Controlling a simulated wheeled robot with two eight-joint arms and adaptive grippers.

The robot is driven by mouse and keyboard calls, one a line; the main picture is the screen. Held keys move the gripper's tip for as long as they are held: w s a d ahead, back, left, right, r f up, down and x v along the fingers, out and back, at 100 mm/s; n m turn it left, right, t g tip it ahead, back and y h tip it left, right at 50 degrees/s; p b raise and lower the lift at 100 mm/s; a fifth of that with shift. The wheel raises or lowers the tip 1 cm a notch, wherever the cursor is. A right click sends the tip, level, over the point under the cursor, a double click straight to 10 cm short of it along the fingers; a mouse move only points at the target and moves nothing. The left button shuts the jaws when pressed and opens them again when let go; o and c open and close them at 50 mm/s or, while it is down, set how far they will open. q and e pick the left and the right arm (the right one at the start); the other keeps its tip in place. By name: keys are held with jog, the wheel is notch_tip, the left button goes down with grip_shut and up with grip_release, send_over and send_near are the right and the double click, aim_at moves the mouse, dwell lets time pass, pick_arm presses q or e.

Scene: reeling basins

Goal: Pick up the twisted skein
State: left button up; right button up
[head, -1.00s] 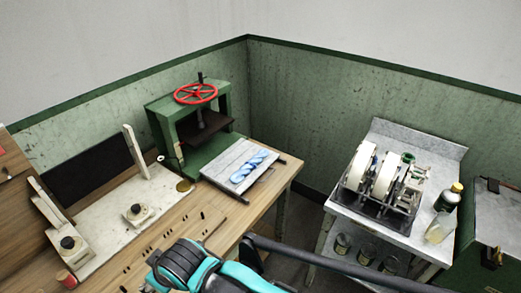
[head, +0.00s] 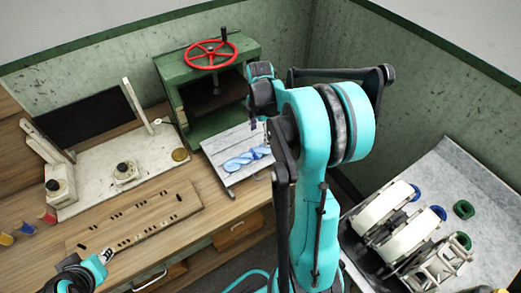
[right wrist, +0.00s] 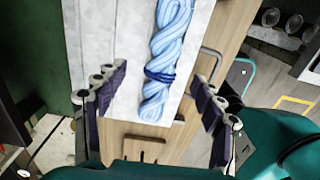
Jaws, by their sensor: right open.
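The twisted skein (head: 245,160), light blue with a darker blue band, lies on the pale grey board (head: 217,146) in front of the green press. In the right wrist view the skein (right wrist: 168,50) runs lengthwise between the spread fingers of my open, empty right gripper (right wrist: 160,97). In the head view my right gripper (head: 256,126) is above the board, close to the skein, and my arm hides the board's right part.
The green press (head: 180,98) with a red handwheel (head: 210,54) stands behind the board. A white stand (head: 90,196) with black knobs is on the wooden bench to the left. A grey table with white reels (head: 385,208) stands at the right.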

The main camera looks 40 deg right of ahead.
aim_at(260, 149)
jog(key=shift+a+f+b, duration=0.25)
jog(key=shift+f+b, duration=0.05)
jog(key=shift+f, duration=0.75)
jog(key=f, duration=0.1)
jog(key=f+b, duration=0.1)
jog(key=f, duration=0.1)
jog(key=f+b, duration=0.1)
jog(key=shift+s+f, duration=0.2)
jog(key=shift+s, duration=0.1)
jog(key=shift+f, duration=0.45)
jog(key=shift+r, duration=0.1)
jog(key=shift+c, duration=0.9)
jog(key=c, duration=1.1)
